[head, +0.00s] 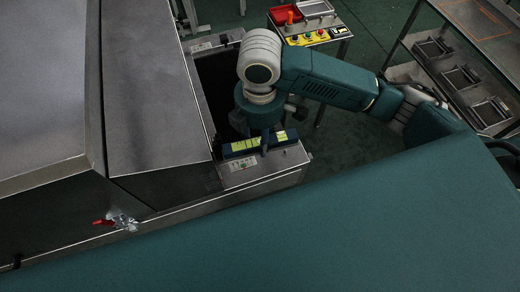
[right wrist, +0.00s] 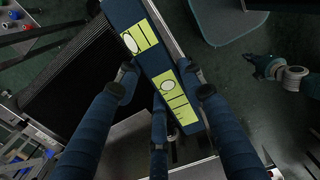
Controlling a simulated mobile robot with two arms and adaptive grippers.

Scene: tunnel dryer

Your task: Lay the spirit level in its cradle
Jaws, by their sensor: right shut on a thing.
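The spirit level is a dark blue bar with yellow-green panels. In the head view the spirit level (head: 240,146) is over a metal ledge at the dryer's end. My right gripper (head: 262,146) points down and is shut on it. In the right wrist view the spirit level (right wrist: 153,62) runs diagonally between the fingers of my right gripper (right wrist: 163,85), which press on its sides. I cannot tell whether it touches the ledge. I cannot make out the cradle. My left gripper does not show in the head view.
The metal ledge (head: 238,182) carries a small label plate. A dark belt opening (head: 215,85) lies behind it, beside the big steel housing (head: 150,90). A red valve handle (head: 103,222) juts out at the lower left. A stand with a red bin (head: 286,15) and buttons is behind; a rack (head: 445,65) is right.

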